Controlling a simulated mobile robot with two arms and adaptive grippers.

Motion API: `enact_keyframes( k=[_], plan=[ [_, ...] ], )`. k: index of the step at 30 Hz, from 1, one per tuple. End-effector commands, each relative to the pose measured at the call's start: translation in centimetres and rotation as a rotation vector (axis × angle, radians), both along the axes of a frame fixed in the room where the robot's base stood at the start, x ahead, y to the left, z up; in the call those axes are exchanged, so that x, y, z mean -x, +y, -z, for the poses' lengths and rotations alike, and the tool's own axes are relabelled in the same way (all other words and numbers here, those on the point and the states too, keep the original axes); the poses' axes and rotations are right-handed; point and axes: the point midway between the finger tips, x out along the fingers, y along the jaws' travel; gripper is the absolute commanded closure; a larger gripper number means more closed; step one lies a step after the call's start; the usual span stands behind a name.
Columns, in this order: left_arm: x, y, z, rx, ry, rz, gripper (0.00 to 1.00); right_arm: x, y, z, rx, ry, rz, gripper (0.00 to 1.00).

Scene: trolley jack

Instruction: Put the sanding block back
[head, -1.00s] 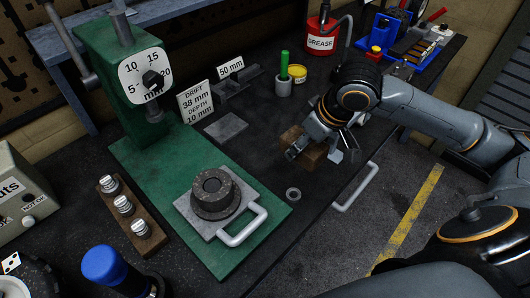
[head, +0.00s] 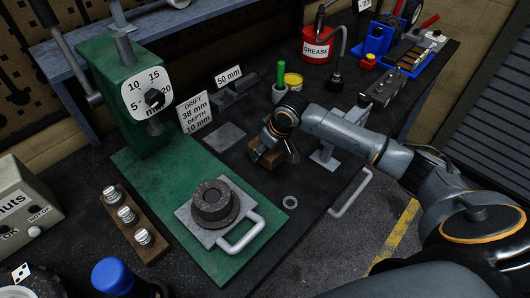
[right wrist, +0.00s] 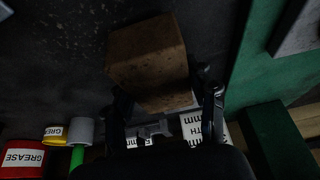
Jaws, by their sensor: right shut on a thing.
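The brown sanding block (head: 266,158) is between the fingers of my right gripper (head: 272,150), over the dark bench. In the right wrist view the block (right wrist: 148,62) shows large between the two fingers, and the gripper (right wrist: 168,100) is shut on it. Whether the block touches the bench or hangs just above it I cannot tell. A flat grey plate (head: 223,137) lies on the bench just left of the block. My left gripper is not in view.
The green press (head: 112,95) stands left, with a plate and dark ring (head: 214,203) on its base. A small ring (head: 290,202) lies near the front edge.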

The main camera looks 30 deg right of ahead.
Motion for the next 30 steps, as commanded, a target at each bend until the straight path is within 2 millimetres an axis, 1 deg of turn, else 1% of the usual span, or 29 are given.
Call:
enact_keyframes(
  k=[1,3,6,16,17,18,19,20,30],
  plan=[
    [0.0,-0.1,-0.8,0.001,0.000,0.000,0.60,0.3,0.0,0.6,0.001,0.007,0.000,0.78],
    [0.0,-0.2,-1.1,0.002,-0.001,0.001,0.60,0.2,0.0,1.4,0.001,0.004,-0.001,0.78],
    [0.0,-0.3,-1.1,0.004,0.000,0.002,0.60,0.1,0.0,2.1,0.001,0.002,-0.001,0.78],
    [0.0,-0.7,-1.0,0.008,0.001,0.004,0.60,0.2,0.0,2.5,0.001,0.002,-0.001,0.78],
    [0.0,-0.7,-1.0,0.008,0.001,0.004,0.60,0.2,0.0,2.5,0.001,0.003,-0.001,0.38],
    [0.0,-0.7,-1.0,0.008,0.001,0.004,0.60,0.2,0.0,2.4,0.001,0.003,-0.001,0.30],
    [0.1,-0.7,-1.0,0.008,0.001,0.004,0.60,0.2,0.0,2.4,0.001,0.003,-0.001,0.24],
    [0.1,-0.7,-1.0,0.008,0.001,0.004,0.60,0.2,0.0,2.4,0.001,0.003,-0.001,0.21],
    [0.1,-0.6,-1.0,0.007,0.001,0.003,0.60,0.2,0.0,2.2,0.002,0.001,-0.001,0.21]
  ],
)
